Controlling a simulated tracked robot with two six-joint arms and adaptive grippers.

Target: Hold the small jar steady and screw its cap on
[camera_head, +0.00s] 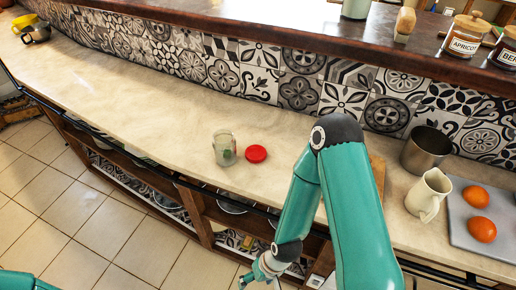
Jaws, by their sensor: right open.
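The small glass jar (224,148) stands upright on the pale counter, left of the middle of the head view. It is clear, with something greenish low inside or behind it. No cap sits on it. A red cap (256,154) lies on the counter just right of the jar, apart from it. My right gripper (258,276) is at the bottom middle, in front of the counter's edge and away from jar and cap. It is open and holds nothing that I can see. My left gripper is out of view; only a teal part of mine shows at the bottom left.
Right of my right arm are a metal pot (426,150), a cream pitcher (428,194) and a grey tray (462,236) with two oranges. A wooden board (378,172) is partly hidden by my arm. A dark rail (130,142) runs along the counter's front.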

